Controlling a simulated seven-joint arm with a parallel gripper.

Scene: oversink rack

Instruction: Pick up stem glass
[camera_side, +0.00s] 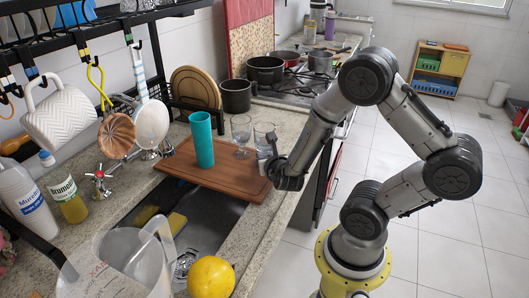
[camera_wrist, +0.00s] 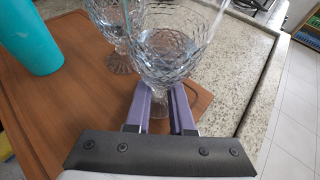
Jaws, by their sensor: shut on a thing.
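A clear stem glass (camera_wrist: 172,48) with a textured bowl stands upright in front of my gripper (camera_wrist: 160,105) in the wrist view. The purple fingers are shut on its stem, one on each side, below the bowl. The held glass also shows in the side view (camera_side: 263,134), near the right end of the brown wooden board (camera_side: 212,175). My gripper (camera_side: 268,158) partly hides its lower part there. A second stem glass (camera_side: 241,132) stands on the board just to its left; it also shows in the wrist view (camera_wrist: 112,22).
A teal tumbler (camera_side: 202,140) stands on the board left of the glasses. The sink (camera_side: 205,222) lies in front of the board, with a yellow fruit (camera_side: 211,277) and a clear pitcher (camera_side: 115,265) nearby. Pots (camera_side: 265,70) stand behind. A rack with hanging utensils is at left.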

